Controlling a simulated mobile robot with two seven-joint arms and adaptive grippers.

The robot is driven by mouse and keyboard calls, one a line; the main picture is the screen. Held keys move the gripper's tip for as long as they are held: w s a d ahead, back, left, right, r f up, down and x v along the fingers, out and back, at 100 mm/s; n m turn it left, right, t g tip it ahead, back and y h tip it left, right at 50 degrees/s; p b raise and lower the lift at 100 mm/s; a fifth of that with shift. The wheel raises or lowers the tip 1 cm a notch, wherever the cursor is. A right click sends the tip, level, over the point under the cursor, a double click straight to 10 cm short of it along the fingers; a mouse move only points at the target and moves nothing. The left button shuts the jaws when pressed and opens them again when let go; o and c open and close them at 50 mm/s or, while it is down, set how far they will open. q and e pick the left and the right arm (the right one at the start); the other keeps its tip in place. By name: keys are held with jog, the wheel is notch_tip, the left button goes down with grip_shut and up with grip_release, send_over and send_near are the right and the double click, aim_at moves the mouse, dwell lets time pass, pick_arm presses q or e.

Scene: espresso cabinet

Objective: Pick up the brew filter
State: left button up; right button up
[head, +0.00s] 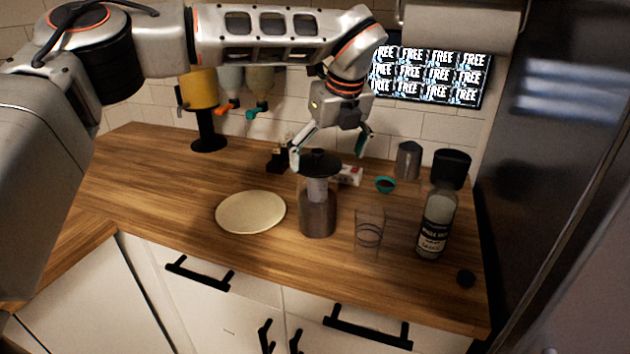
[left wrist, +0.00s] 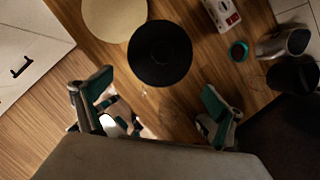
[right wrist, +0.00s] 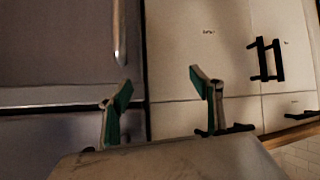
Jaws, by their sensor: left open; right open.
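No part is plainly marked as the brew filter. A small teal round cup with a dark inside (head: 385,184) lies on the counter right of centre and could be it; it shows in the left wrist view (left wrist: 239,51). A clear press with a black round top (head: 318,205) stands mid-counter; its top is a black disc in the left wrist view (left wrist: 160,54). My left gripper (head: 329,152) is open and empty, its fingers near the black top in the head view; contact cannot be told. My right gripper (right wrist: 160,92) is open and empty before cabinet fronts.
A round pale board (head: 250,212) lies left of the press. A clear glass (head: 369,232), a dark-labelled bottle (head: 436,225) and a grey metal jug (head: 408,160) stand to the right. The left counter (head: 140,190) is clear.

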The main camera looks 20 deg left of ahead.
aim_at(319, 162)
pick_arm(q)
jog(key=shift+w+a+r+y, duration=0.25)
jog(key=shift+w+a+r, duration=0.1)
jog(key=shift+r, duration=0.2)
jog(key=shift+w+a+r+y, duration=0.25)
jog(key=shift+w+a+r, duration=0.1)
jog(key=shift+r, duration=0.15)
jog(key=shift+w+a+f+n, duration=0.15)
jog(key=shift+a+f, duration=0.05)
jog(key=shift+f, duration=0.2)
jog(key=shift+w+a+f+n, duration=0.1)
jog(key=shift+a+f+n, duration=0.05)
jog(key=shift+f, duration=0.2)
jog(key=shift+t, duration=0.3)
jog(key=shift+p+x, duration=0.65)
jog(key=shift+x, duration=2.25)
pick_arm(e)
jog(key=shift+w+a+r, duration=0.35)
jog(key=shift+w+r, duration=0.2)
jog(key=shift+r, duration=0.2)
pick_arm(q)
jog(key=shift+s+d+f, duration=0.1)
jog(key=shift+s+d, duration=0.1)
jog(key=c, duration=1.2)
